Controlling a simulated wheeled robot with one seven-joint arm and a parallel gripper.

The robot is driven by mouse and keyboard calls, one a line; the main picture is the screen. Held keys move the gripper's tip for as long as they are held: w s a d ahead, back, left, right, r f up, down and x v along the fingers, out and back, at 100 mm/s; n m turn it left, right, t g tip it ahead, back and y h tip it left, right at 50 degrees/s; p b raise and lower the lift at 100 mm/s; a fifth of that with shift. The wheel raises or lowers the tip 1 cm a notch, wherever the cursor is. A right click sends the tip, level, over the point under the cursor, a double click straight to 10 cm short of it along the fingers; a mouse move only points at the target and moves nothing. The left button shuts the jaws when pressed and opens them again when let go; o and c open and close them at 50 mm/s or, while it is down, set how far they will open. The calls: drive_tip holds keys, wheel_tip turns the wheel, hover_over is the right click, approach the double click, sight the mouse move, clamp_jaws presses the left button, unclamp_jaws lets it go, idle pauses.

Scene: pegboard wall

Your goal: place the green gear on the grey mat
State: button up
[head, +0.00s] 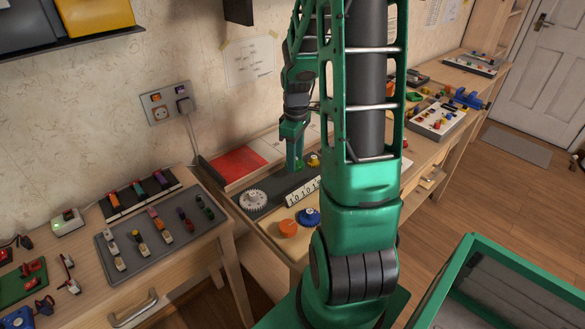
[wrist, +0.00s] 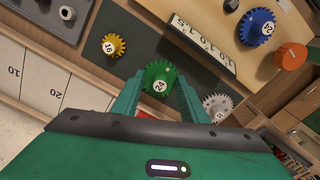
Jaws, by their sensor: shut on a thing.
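My gripper (head: 294,164) points down over the bench by the wall. In the wrist view the green gear (wrist: 159,84), marked 24, sits between the two fingers of my gripper (wrist: 160,98), which is shut on it. The grey mat (wrist: 150,45) shows behind the gear; it also shows in the head view (head: 275,192) below my gripper. I cannot tell whether the gear touches the mat. A yellow gear (wrist: 113,45) and a light grey gear (wrist: 217,106) lie on the mat on either side. In the head view I cannot clearly make out the green gear.
A numbered strip (head: 303,191) lies along the mat's front. A blue gear (head: 308,217) and an orange knob (head: 288,228) are on the wood in front. A red sheet (head: 238,163) lies at the back left. My arm hides part of the bench.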

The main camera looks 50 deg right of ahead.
sight(296, 175)
drive_tip(key=shift+w+d+f, duration=0.3)
drive_tip(key=shift+d+f, duration=0.1)
drive_tip(key=shift+d, duration=0.15)
drive_tip(key=shift+f, duration=2)
drive_tip(key=shift+f, duration=0.1)
drive_tip(key=o, duration=1.1)
